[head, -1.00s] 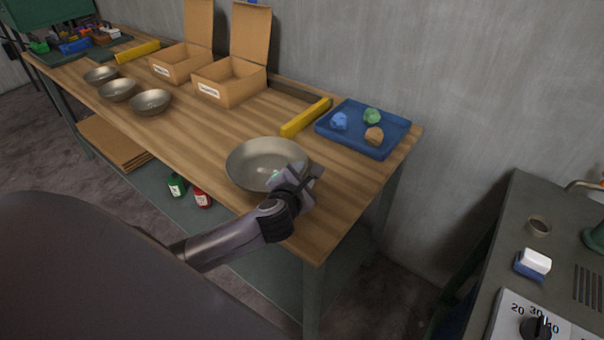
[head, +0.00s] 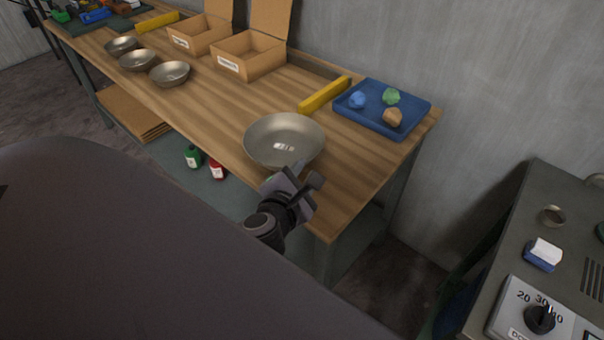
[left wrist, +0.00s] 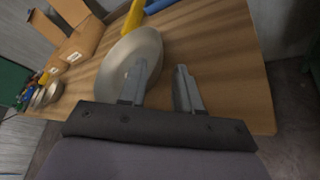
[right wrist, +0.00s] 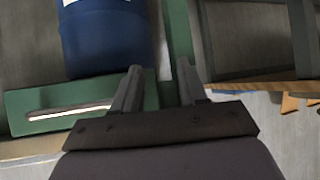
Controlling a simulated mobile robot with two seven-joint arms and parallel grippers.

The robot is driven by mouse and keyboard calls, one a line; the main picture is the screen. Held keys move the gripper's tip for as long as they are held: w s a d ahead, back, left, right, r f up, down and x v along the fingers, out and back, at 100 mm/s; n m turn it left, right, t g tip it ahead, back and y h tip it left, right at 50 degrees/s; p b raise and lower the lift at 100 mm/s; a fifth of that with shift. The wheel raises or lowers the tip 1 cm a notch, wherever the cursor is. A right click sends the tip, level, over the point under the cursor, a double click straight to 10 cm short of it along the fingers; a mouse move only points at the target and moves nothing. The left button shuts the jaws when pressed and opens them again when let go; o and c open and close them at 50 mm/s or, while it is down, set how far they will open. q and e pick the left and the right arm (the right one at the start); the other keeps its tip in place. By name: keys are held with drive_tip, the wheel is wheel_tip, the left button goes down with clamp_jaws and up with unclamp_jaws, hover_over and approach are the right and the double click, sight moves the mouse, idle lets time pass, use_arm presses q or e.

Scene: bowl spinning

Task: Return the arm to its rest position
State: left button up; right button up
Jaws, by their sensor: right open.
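My left gripper (head: 300,180) is at the front edge of the wooden bench, just in front of the large metal bowl (head: 284,132). In the left wrist view its two fingers (left wrist: 163,88) are apart with nothing between them, and the bowl (left wrist: 118,62) lies beyond the left finger. Whether a finger touches the bowl I cannot tell. The bowl stands upright and looks empty. My right gripper (right wrist: 158,85) shows only in the right wrist view, with its fingers apart and empty, facing a blue drum (right wrist: 100,38) and a green surface.
A blue tray (head: 420,122) with three coloured lumps and a yellow bar (head: 325,94) lie behind the bowl. Open cardboard boxes (head: 262,62) and three small bowls (head: 170,73) stand farther left. A grey cabinet with a dial (head: 540,318) is at right.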

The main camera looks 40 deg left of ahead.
use_arm(q)
drive_tip(key=shift+s, duration=0.2)
idle(0.5)
drive_tip(key=n, duration=0.1)
drive_tip(key=s+n, duration=0.1)
drive_tip(key=shift+d+f+n+g, duration=0.1)
drive_tip(key=shift+f+n+g, duration=0.25)
drive_tip(key=shift+n+g, duration=0.05)
drive_tip(key=s+d+f+m+g+h, duration=0.1)
drive_tip(key=s+f+m+g, duration=0.15)
drive_tip(key=s+m, duration=0.65)
drive_tip(key=s+d+f+m+g+h, duration=0.2)
drive_tip(key=s+m+g, duration=0.15)
drive_tip(key=m, duration=1.05)
drive_tip(key=s+d+f+m+g+h, duration=0.15)
drive_tip(key=s+m+g, duration=0.35)
drive_tip(key=m, duration=0.7)
drive_tip(key=w+d+f+t+h, duration=0.2)
drive_tip(key=w+f+t, duration=0.3)
drive_tip(key=f+t, duration=0.3)
drive_tip(key=shift+w+d+f+m, duration=0.3)
drive_tip(key=shift+w+d+f, duration=0.05)
drive_tip(key=shift+f, duration=0.65)
